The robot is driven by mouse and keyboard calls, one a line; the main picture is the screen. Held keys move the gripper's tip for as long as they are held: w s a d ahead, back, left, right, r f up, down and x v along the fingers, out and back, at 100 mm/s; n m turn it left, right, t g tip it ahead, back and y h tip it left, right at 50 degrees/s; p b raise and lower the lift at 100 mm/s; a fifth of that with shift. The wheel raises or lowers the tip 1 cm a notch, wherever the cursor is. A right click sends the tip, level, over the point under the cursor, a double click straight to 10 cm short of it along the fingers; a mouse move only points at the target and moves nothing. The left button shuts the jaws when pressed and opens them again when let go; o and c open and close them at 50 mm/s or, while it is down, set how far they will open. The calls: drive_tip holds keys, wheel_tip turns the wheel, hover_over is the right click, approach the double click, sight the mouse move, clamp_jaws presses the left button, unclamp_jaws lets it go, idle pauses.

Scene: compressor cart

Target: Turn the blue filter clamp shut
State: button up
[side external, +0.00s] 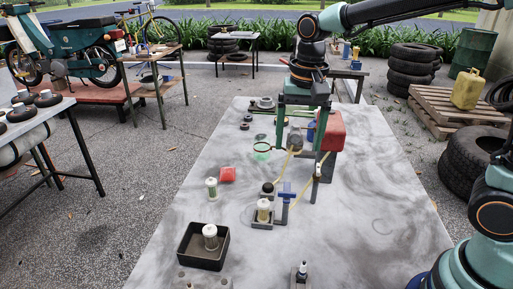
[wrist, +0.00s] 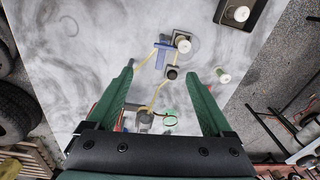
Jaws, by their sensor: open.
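The blue filter clamp (side external: 287,194) is a T-shaped blue handle on a post, right of a white filter (side external: 264,208) in a grey holder. The clamp also shows in the wrist view (wrist: 160,55), beside the filter (wrist: 182,43); whether it is shut is too small to tell. My gripper (side external: 300,148) is open, pointing down, above the table behind the clamp. Its spread green fingers also show in the wrist view (wrist: 163,82), with the clamp ahead between their lines. Nothing is held.
A black knob (side external: 268,188) and yellow hose (wrist: 158,95) lie close to the clamp. A red box (side external: 332,130) stands near my right finger. The table's front right is mostly clear.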

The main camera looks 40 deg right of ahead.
sight(287, 192)
drive_tip(key=shift+m+g, duration=0.3)
drive_tip(key=shift+m, duration=0.2)
drive_tip(key=f, duration=0.8)
drive_tip(key=w+a+f, duration=0.1)
drive_tip(key=f, duration=0.4)
drive_tip(key=shift+f, duration=0.1)
clamp_jaws()
